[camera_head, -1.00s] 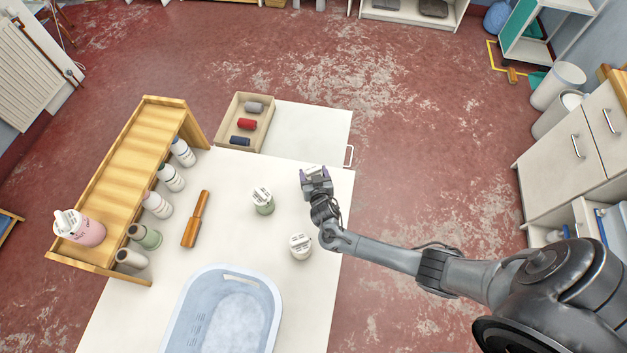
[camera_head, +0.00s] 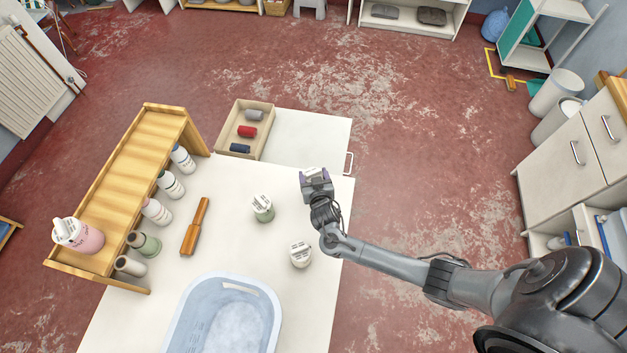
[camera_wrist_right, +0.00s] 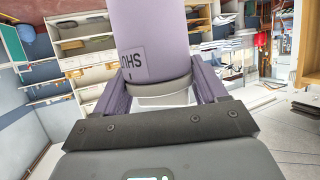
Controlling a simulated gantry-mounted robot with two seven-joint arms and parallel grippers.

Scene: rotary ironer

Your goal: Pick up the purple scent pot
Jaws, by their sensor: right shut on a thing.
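The purple scent pot (camera_wrist_right: 150,35) fills the upper middle of the right wrist view, with part of a dark-lettered label showing. My right gripper (camera_wrist_right: 160,95) is shut on it, with a finger on each side near its pale end. In the head view my right gripper (camera_head: 314,176) is at the far right part of the white table, and only a pale top of the pot shows there, between the fingers. I cannot tell from these views how far the pot is from the table top. My left gripper is not in view.
A green pot (camera_head: 263,209) and a white pot (camera_head: 300,254) stand on the table (camera_head: 225,245) near my right arm. A tray (camera_head: 262,110) holds rolls.

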